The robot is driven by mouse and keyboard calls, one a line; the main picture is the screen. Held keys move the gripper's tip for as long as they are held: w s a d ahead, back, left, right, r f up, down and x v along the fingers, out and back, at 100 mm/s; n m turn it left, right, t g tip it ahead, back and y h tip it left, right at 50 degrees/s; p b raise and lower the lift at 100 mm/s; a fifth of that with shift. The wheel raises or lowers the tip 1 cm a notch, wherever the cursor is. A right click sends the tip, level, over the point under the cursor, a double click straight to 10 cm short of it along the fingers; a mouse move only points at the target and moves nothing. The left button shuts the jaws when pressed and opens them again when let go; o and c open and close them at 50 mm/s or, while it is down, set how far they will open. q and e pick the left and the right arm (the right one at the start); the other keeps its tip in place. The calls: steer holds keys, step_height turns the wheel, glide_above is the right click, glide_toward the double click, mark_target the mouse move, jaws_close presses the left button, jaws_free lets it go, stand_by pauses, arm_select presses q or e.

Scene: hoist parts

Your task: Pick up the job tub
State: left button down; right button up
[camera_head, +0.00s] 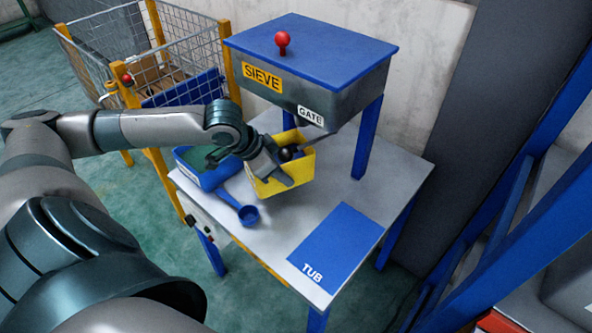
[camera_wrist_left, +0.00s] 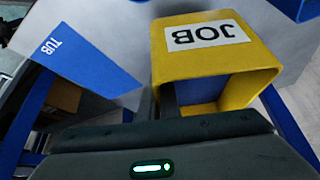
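The yellow job tub (camera_head: 298,174) stands on the grey table, below the sieve's gate. It also shows in the left wrist view (camera_wrist_left: 262,68), with its upside-down JOB label. My left gripper (camera_head: 284,165) is at the tub's near side, with one finger inside the rim and the other outside the wall. In the left wrist view a dark finger (camera_wrist_left: 168,98) lies beside the yellow wall. The fingers look spread, and firm contact with the wall does not show. My right gripper is not in view.
A blue mat marked TUB (camera_head: 338,245) lies at the table's front right. A blue tray (camera_head: 205,174) and a blue scoop (camera_head: 246,212) are left of the tub. The sieve (camera_head: 310,50) stands above behind it. A wire cage (camera_head: 185,45) is at the back left.

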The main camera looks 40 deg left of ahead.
arm_select(q)
steer(key=shift+s+a+r, duration=0.1)
steer(key=shift+s+r, duration=0.3)
steer(key=shift+s, duration=0.35)
steer(key=shift+s+r, duration=0.45)
steer(key=shift+s, duration=0.25)
steer(key=shift+s+a+r, duration=0.1)
steer(key=shift+s+r, duration=0.3)
steer(key=shift+s, duration=0.35)
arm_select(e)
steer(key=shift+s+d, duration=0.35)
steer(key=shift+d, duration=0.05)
